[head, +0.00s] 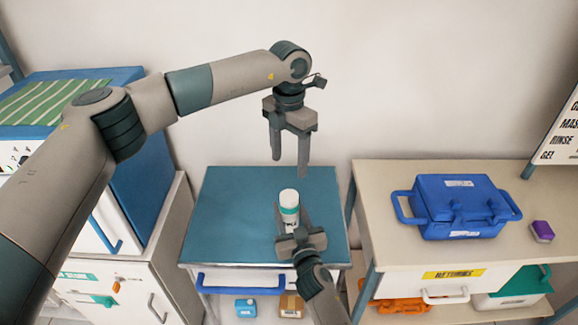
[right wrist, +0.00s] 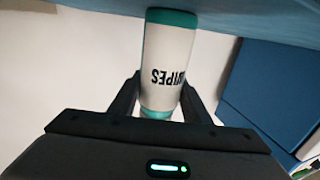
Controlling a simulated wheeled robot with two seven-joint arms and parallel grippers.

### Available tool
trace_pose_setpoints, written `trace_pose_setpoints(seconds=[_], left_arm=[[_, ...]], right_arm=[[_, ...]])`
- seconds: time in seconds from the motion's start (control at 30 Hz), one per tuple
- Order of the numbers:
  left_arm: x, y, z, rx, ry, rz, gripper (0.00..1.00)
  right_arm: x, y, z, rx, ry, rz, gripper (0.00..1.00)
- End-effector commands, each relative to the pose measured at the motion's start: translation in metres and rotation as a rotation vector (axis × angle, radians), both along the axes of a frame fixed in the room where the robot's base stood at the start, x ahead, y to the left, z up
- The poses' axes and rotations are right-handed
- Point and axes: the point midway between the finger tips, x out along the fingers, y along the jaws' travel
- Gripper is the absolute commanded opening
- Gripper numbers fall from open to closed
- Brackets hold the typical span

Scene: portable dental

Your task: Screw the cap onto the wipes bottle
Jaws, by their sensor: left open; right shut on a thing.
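The wipes bottle (head: 291,222) stands upright on the blue-topped cart (head: 225,215), white with a teal band near its top. A white round cap (head: 289,196) sits on top of it; I cannot tell how tight it is. My right gripper (head: 291,230) is shut on the bottle from the front, one finger on each side. The right wrist view shows the bottle (right wrist: 172,60) upside down, with WIPES lettering and teal ends, between the fingers (right wrist: 160,100). My left gripper (head: 289,165) is open and empty, pointing down above the bottle, apart from it.
The cart top around the bottle is clear. A blue cabinet (head: 150,170) stands at the left. Small boxes (head: 291,304) lie on the cart's lower shelf.

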Motion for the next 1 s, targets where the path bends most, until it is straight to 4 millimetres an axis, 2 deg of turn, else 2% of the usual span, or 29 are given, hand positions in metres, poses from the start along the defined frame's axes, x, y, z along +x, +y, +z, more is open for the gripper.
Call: trace_pose_setpoints(seconds=[0.27, 0.3, 0.4, 0.77, 1.0], left_arm=[[0.000, 0.000, 0.002, 0.000, 0.000, 0.000, 0.60], [0.000, 0.000, 0.002, 0.000, 0.000, 0.000, 0.60], [0.000, 0.000, 0.002, 0.000, 0.000, 0.000, 0.60], [0.000, 0.000, 0.001, 0.000, 0.000, 0.000, 0.60], [0.000, 0.000, 0.000, 0.000, 0.000, 0.000, 0.60]], right_arm=[[0.000, 0.000, 0.000, 0.000, 0.001, 0.000, 0.00], [0.000, 0.000, 0.000, 0.000, 0.001, 0.000, 0.46], [0.000, 0.000, 0.000, 0.000, 0.001, 0.000, 0.65], [-0.002, -0.001, 0.000, 0.000, 0.001, 0.000, 0.65], [-0.019, -0.005, -0.002, -0.002, 0.000, 0.000, 0.65]])
